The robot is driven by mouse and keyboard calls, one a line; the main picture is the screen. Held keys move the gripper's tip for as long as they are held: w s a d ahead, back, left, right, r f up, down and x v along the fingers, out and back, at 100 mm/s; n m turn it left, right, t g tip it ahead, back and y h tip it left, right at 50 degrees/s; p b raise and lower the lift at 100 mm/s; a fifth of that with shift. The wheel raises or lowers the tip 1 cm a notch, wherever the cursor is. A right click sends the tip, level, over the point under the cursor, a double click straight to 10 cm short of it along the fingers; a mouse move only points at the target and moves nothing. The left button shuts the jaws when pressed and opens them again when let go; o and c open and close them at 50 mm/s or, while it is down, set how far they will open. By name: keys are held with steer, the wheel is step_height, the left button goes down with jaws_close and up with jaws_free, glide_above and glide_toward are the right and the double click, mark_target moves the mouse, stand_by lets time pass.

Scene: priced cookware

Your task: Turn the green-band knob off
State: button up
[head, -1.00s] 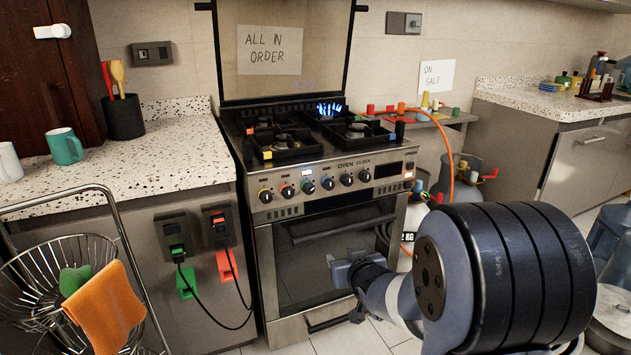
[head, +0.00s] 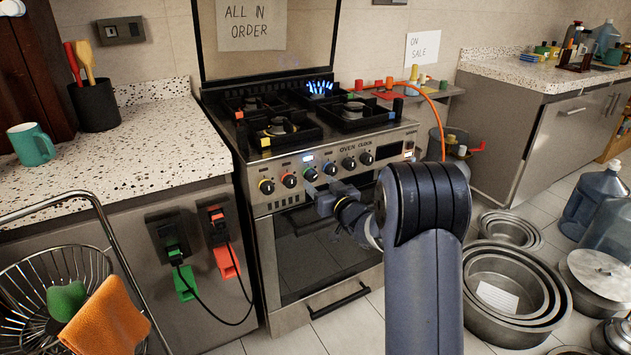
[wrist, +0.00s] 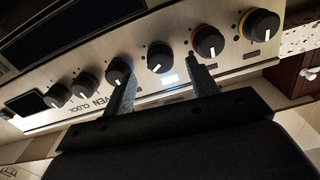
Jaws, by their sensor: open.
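The stove's front panel carries a row of black knobs. The third from the left in the head view appears to be the green-band knob (head: 310,174). The red-band knob (wrist: 208,42) is beside one finger and the blue-band knob (wrist: 118,72) beside the other. A blue flame (head: 320,88) burns at the back right.
The yellow-band knob (head: 266,186) is at the panel's left end. The oven door handle is below my gripper. Plugs with green and red tags (head: 227,262) hang on the cabinet to the left. Metal pans (head: 510,290) stand on the floor at right.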

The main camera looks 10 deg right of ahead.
mark_target(313, 178)
steer(key=shift+x, duration=1.65)
steer(key=shift+c, duration=0.4)
steer(key=c, duration=0.9)
